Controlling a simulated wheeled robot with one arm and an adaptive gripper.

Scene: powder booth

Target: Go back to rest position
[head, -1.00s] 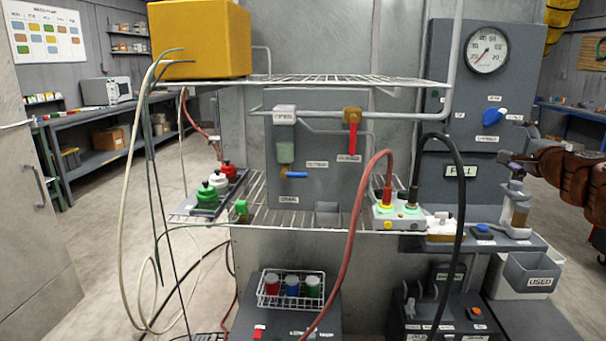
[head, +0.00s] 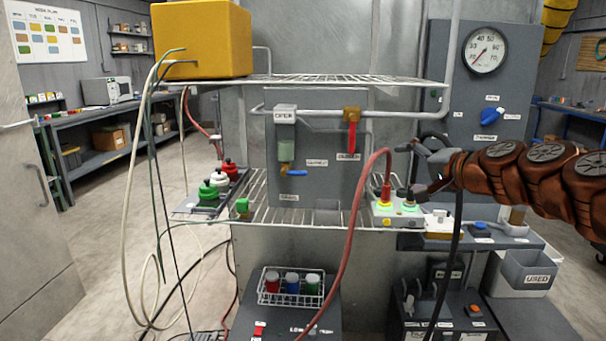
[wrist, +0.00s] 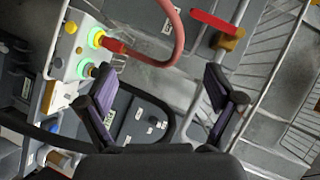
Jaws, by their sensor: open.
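My gripper (head: 420,168) reaches in from the right, in front of the grey gauge panel. It is open, with nothing between its fingers. In the wrist view the two dark fingers stand wide apart (wrist: 160,100). Below and left of the gripper is the white socket box (head: 398,213) with two green-lit sockets. A red plug (head: 386,193) sits in the left socket and a dark plug (head: 405,196) in the right one. The box also shows in the wrist view (wrist: 62,60), left of the fingers. My gripper hides the upper loop of the black cable (head: 455,250).
The wire shelf (head: 290,216) runs beside the box, with the upper shelf (head: 350,80) above. The red cable (head: 345,240) arches close to my gripper's left. A grey bin (head: 530,270) marked USED stands lower right. Floor at the left is open.

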